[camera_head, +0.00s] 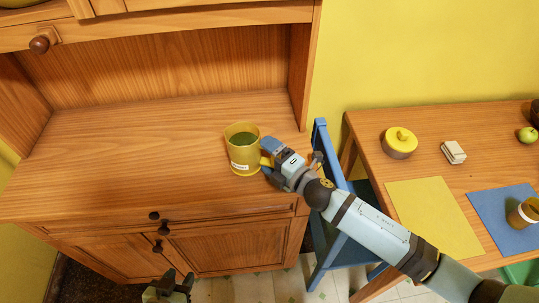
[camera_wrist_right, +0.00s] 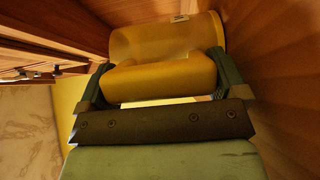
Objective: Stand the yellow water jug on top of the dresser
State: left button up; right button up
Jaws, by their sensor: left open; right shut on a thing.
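The yellow water jug (camera_head: 243,150) is upright at the right part of the dresser top (camera_head: 130,160), open end up, with a pale label on its front. In the head view I cannot tell whether its base touches the wood. My right gripper (camera_head: 268,158) reaches in from the right and is shut on the jug's handle. The right wrist view shows the fingers (camera_wrist_right: 160,90) on both sides of the yellow handle, with the jug's body (camera_wrist_right: 170,40) beyond. My left gripper (camera_head: 168,285) is open and empty at the bottom edge, in front of the dresser doors.
The dresser top left of the jug is clear. An upper hutch with side panels (camera_head: 303,75) stands behind. A blue chair (camera_head: 325,190) is right of the dresser.

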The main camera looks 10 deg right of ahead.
jog(key=shift+f, duration=0.1)
dwell(0.3)
jog(key=o, duration=1.1)
jog(key=shift+f, duration=0.1)
jog(key=shift+s, duration=0.1)
jog(key=shift+v, duration=3.95)
